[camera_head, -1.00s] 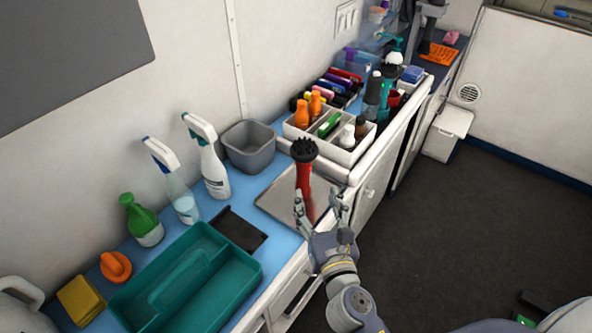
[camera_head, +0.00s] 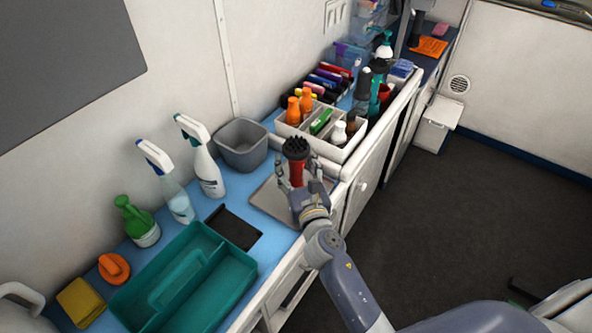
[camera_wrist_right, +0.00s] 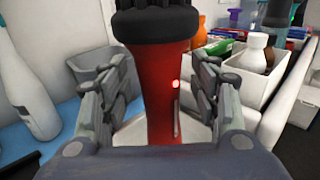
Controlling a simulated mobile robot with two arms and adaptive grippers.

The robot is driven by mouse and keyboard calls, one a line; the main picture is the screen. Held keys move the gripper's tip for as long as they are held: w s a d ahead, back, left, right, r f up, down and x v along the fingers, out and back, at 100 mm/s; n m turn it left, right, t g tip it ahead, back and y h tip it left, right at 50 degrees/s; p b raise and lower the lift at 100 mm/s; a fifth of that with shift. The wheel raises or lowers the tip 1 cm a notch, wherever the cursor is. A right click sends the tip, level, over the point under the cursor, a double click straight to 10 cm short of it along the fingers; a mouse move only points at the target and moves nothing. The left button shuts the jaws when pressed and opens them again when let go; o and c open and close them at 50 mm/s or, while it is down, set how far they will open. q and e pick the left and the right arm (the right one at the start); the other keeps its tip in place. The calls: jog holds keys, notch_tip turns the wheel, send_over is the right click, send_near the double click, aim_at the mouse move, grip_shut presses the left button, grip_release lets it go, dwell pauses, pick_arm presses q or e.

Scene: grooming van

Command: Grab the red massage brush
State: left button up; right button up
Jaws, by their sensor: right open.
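The red massage brush (camera_head: 296,173) stands upright on the metal tray area of the counter, its black bristled head on top. In the right wrist view its red handle (camera_wrist_right: 160,85) fills the middle, with the black head cut off at the top edge. My right gripper (camera_head: 299,182) is open around the brush handle, one finger on each side. The right wrist view shows the gripper (camera_wrist_right: 158,100) with gaps between both fingers and the handle. The brush's base is hidden behind my gripper. My left gripper is not in view.
A white divided organizer (camera_head: 345,150) with bottles stands just behind and right of the brush. A grey bin (camera_head: 242,146) and spray bottles (camera_head: 203,160) stand along the wall. A teal caddy (camera_head: 232,280) is at the front left. The metal tray (camera_head: 265,198) is clear on its left.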

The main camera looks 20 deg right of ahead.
grip_shut()
jog(key=shift+r, duration=0.1)
